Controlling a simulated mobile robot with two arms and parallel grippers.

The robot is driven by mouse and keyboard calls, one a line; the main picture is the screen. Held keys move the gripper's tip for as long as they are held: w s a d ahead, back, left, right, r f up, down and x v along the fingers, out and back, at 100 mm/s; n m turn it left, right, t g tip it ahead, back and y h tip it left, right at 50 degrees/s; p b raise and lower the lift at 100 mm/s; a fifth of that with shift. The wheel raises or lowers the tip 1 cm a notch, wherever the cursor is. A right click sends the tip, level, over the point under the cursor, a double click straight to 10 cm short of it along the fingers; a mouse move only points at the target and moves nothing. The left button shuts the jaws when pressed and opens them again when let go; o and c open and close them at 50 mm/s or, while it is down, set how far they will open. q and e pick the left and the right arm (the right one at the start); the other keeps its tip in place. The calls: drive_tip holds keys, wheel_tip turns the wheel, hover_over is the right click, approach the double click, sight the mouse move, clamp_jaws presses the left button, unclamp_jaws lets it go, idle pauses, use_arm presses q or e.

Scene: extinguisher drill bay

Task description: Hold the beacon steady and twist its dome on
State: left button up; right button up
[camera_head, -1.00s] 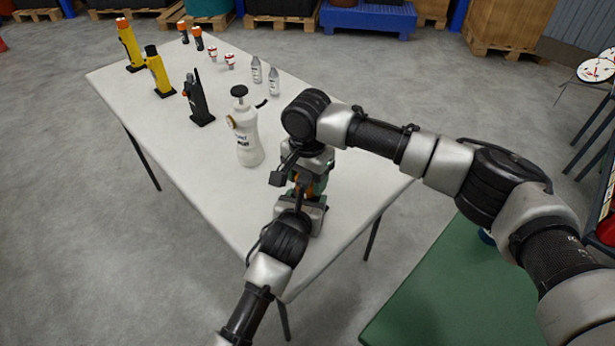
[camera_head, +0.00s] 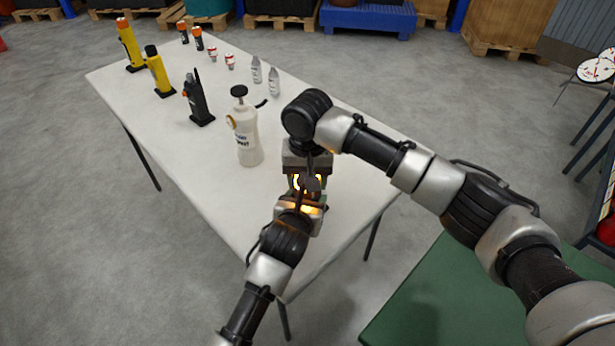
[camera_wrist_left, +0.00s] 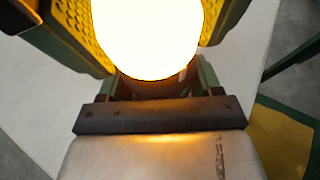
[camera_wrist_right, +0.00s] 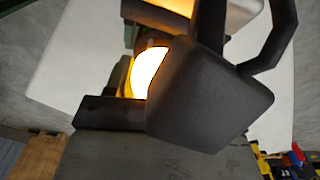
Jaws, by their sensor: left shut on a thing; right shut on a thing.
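The beacon's dome (camera_head: 297,183) glows bright yellow-orange between my two grippers, above the near end of the white table. In the left wrist view the lit dome (camera_wrist_left: 148,35) fills the top middle, above the beacon's dark body (camera_wrist_left: 150,87), which sits between the left fingers. My left gripper (camera_head: 306,203) comes from below and is shut on the body. My right gripper (camera_head: 304,177) points down from above and is shut on the dome. In the right wrist view a dark block of mine hides part of the lit dome (camera_wrist_right: 150,75). The seam between dome and body is hard to see.
The white table (camera_head: 200,140) carries a white spray bottle (camera_head: 246,140), a black radio (camera_head: 198,100), yellow torches (camera_head: 159,72) and small clear bottles (camera_head: 273,82) farther back. A green surface (camera_head: 440,300) lies at lower right. The table's front corner is clear.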

drive_tip(key=shift+n, duration=0.8)
use_arm(q)
drive_tip(key=shift+f, duration=0.1)
use_arm(e)
drive_tip(key=o, duration=0.9)
drive_tip(key=shift+o, duration=0.2)
drive_tip(key=shift+r, duration=0.1)
wheel_tip(320, 180, up, 12)
drive_tip(key=shift+f, duration=0.1)
